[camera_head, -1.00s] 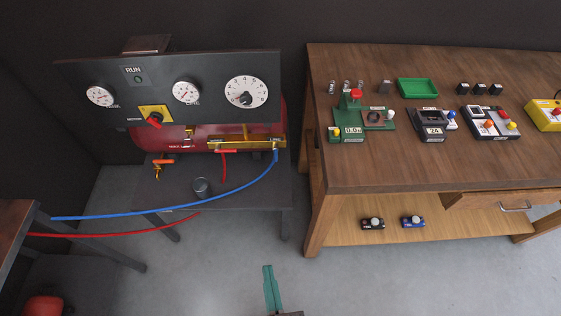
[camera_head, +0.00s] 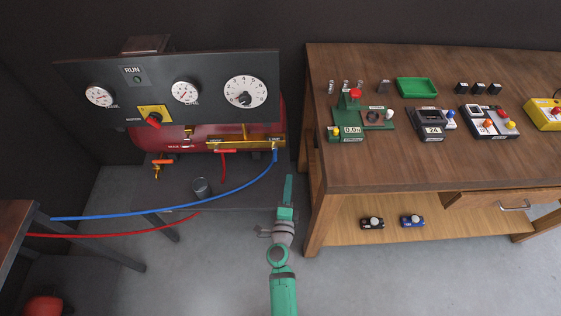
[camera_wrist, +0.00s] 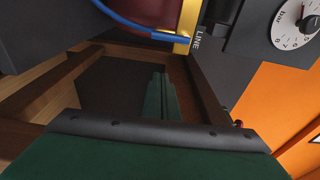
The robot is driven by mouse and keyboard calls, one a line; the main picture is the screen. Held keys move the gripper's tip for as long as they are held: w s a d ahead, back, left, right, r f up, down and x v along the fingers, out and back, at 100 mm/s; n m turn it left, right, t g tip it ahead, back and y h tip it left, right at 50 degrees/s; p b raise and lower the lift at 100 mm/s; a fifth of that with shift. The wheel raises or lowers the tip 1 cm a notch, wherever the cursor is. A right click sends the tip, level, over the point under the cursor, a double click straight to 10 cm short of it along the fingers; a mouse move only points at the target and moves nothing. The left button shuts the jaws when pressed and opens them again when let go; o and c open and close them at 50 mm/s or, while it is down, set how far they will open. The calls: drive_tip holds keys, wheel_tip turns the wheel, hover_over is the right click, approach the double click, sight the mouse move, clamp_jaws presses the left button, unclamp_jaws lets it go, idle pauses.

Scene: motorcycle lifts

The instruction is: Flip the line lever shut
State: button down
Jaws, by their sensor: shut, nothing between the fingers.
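The brass line manifold (camera_head: 246,143) runs along the lower right of the compressor panel. A small red lever (camera_head: 225,151) lies flat at its lower left, above the red hose; I cannot tell for sure that it is the line lever.
The blue hose (camera_head: 250,188) hangs from the manifold's right end and sweeps left. A wooden bench (camera_head: 350,180) with several devices stands close on the right. An orange-handled valve (camera_head: 162,162) hangs lower left.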

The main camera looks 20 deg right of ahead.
sight(275, 154)
drive_tip(key=shift+w, duration=0.2)
drive_tip(key=x, duration=1)
drive_tip(key=a, duration=0.4)
drive_tip(key=shift+w+a, duration=0.1)
drive_tip(key=shift+w, duration=0.05)
